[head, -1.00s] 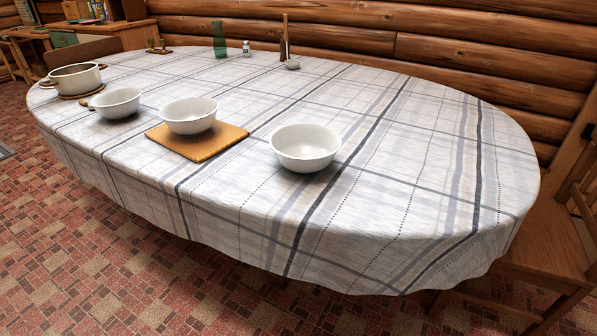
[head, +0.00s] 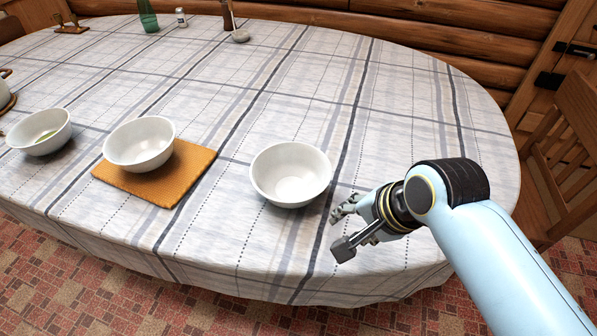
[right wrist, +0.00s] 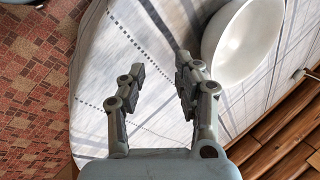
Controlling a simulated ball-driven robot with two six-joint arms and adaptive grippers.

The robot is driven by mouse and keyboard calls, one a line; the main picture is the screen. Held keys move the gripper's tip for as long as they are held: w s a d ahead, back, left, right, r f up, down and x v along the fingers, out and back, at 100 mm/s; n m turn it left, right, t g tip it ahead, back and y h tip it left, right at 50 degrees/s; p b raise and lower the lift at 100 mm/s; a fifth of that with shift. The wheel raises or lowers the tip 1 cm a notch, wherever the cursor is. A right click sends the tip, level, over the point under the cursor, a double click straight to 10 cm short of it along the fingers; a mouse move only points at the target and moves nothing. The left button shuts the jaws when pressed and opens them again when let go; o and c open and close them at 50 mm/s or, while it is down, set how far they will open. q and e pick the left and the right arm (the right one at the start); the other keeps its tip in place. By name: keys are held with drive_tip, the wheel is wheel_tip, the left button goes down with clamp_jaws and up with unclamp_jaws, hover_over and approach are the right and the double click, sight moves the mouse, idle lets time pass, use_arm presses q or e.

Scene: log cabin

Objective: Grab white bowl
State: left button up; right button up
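Three white bowls stand in a row on the table in the head view. The nearest to my right gripper is an empty white bowl (head: 290,175) on the bare cloth. A second white bowl (head: 139,144) sits on an orange mat (head: 168,188). In the right wrist view the fingers (right wrist: 158,82) are spread, with that bowl (right wrist: 243,42) beyond the right finger. My left gripper is not visible.
The table has a plaid cloth (head: 400,150). A wooden chair (head: 560,150) is at the right.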

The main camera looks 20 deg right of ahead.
sight(295, 199)
drive_tip(key=w+a+r+m+t+y+p, duration=0.1)
drive_tip(key=w+a+r+m, duration=0.3)
drive_tip(key=w+r+m, duration=0.15)
drive_tip(key=shift+m, duration=0.35)
drive_tip(key=b+x, duration=0.1)
drive_tip(key=x, duration=1)
drive_tip(key=shift+s+a, duration=0.15)
drive_tip(key=shift+a, duration=0.05)
clamp_jaws()
